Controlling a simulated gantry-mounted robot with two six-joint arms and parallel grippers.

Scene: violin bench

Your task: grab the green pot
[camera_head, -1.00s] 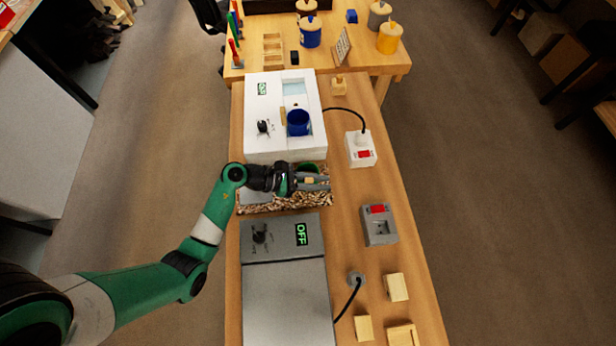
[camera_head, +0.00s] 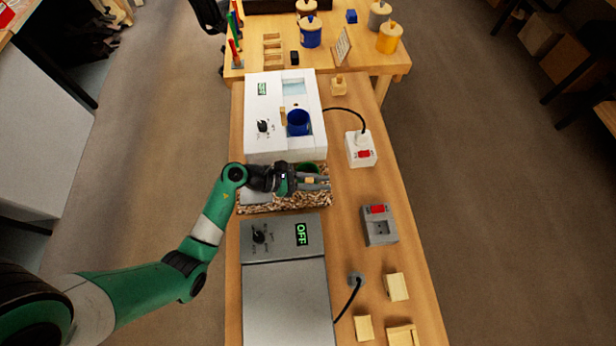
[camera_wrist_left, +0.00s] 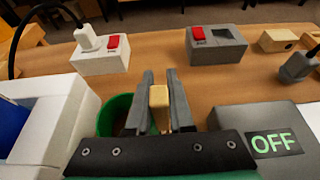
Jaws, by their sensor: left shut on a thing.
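The green pot (camera_head: 309,166) sits in the tray of brown granules (camera_head: 285,206), partly hidden behind my left gripper (camera_head: 322,182) in the head view. In the left wrist view, the green pot (camera_wrist_left: 113,115) is just left of the fingers, its lower part hidden by the gripper body. My left gripper (camera_wrist_left: 160,85) is shut on a pale wooden block-like handle (camera_wrist_left: 159,106), which looks like the green pot's handle. The join between handle and pot is hidden. My right gripper is not in view.
A white machine with a blue pot (camera_head: 298,122) stands behind the tray. A grey machine with an OFF display (camera_head: 302,234) stands in front. A white socket box (camera_head: 361,149), a grey socket box (camera_head: 380,225) and wooden blocks lie to the right.

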